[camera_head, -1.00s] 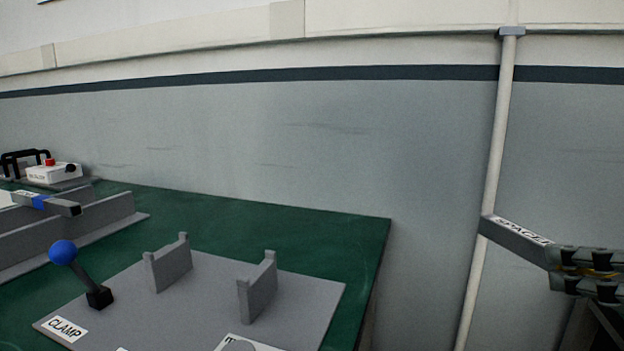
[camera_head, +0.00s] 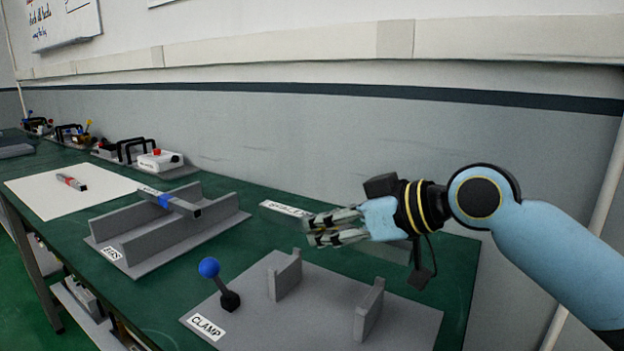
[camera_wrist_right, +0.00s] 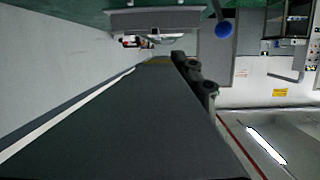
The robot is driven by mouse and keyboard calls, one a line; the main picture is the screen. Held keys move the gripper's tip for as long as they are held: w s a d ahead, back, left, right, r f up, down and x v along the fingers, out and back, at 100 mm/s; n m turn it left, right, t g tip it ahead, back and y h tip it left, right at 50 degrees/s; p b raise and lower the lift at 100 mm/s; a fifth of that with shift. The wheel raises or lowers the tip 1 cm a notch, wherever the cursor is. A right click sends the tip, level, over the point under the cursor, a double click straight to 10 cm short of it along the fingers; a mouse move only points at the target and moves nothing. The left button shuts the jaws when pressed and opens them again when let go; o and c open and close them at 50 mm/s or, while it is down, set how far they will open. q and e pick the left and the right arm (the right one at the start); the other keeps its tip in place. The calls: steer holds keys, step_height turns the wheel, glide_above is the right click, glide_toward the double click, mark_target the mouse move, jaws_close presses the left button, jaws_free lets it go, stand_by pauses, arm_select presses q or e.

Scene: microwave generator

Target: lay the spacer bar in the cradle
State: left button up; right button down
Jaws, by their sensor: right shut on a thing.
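The spacer bar (camera_head: 287,210) shows its white labelled end in the camera_head view, sticking out to the left of my right gripper (camera_head: 322,228). My right gripper is shut on it, above the back of the clamp plate. In the right wrist view the bar (camera_wrist_right: 130,125) is a large dark grey slab filling the middle. The cradle appears to be the two upright grey notched posts, a left one (camera_head: 286,276) and a right one (camera_head: 368,310), on the grey plate (camera_head: 310,325). Both notches look empty, and the bar is apart from them. My left gripper is not in view.
A blue-knobbed lever (camera_head: 209,268) stands left of the posts by the CLAMP label (camera_head: 206,327). A grey trough (camera_head: 165,238) with a blue-banded bar (camera_head: 168,202) across it is further left. A white box with a red button (camera_head: 159,160) sits behind. The wall runs along the table's back.

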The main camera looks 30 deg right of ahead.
steer(key=shift+w+r, duration=0.35)
steer(key=shift+w+f, duration=0.1)
steer(key=shift+f, duration=0.3)
arm_select(q)
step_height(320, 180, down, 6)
steer(key=b, duration=0.7)
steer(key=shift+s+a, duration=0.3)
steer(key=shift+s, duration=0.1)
arm_select(e)
step_height(320, 180, down, 8)
steer(key=shift+d+f, duration=0.1)
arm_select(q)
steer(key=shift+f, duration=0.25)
arm_select(e)
steer(key=shift+f, duration=0.15)
steer(key=c, duration=1)
jaws_free()
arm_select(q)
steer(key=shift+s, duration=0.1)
